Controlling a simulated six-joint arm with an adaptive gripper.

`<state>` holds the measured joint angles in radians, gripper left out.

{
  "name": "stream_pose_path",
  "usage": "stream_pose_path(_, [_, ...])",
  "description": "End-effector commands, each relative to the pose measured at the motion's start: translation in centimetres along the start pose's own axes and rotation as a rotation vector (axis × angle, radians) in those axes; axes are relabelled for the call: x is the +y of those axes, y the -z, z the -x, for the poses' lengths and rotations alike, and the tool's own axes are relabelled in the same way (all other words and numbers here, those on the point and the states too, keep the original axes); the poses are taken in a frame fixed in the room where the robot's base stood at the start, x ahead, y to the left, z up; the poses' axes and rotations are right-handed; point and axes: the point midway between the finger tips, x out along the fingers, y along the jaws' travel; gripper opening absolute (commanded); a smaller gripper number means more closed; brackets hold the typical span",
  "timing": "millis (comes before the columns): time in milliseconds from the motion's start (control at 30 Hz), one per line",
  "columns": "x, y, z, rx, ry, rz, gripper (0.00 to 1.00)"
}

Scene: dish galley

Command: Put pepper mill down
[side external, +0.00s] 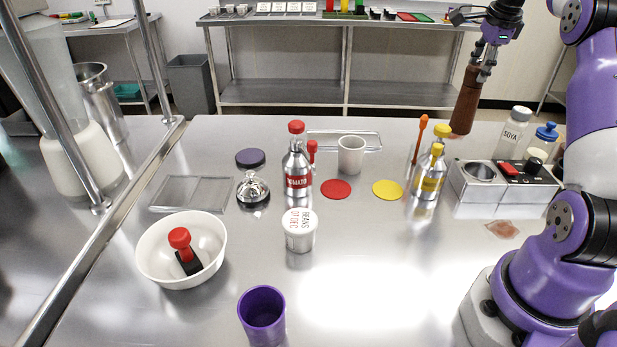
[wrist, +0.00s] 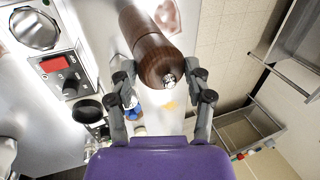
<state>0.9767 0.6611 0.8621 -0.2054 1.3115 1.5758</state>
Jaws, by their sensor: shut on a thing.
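The pepper mill (side external: 467,101) is a brown wooden cylinder with a metal tip. In the side external view it hangs from my gripper (side external: 486,58), slightly tilted, at the far right of the steel table. In the wrist view the pepper mill (wrist: 150,45) lies between the two fingers of my gripper (wrist: 165,92), with its metal-tipped end nearest the fingers. My gripper is shut on that end. The mill's lower end appears above the tabletop, but its exact height is hard to tell.
A control box with a red switch (side external: 510,169), a soya bottle (side external: 513,130) and a yellow-capped bottle (side external: 430,176) stand near the mill. A white bowl (side external: 150,252), purple cup (side external: 262,318) and beans tub (side external: 299,238) are farther left.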

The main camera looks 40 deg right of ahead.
Motion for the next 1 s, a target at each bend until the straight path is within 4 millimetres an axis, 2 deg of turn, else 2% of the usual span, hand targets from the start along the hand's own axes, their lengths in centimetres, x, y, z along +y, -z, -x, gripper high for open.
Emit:
stream_pose_path(333, [1.2,0.2,-4.5,-0.001,-0.002,0.000,0.00])
stream_pose_path(767, [1.4,0.2,-5.1,-0.001,0.000,0.000,0.00])
stream_pose_path(800, [1.5,0.1,-5.2,-0.001,0.000,0.000,0.68])
stream_pose_path(833, [1.5,0.1,-5.2,-0.001,0.000,0.000,0.83])
stream_pose_path(867, [1.5,0.2,-5.2,-0.001,-0.001,0.000,0.87])
stream_pose_path(1000, [1.5,0.1,-5.1,-0.001,-0.001,0.000,0.87])
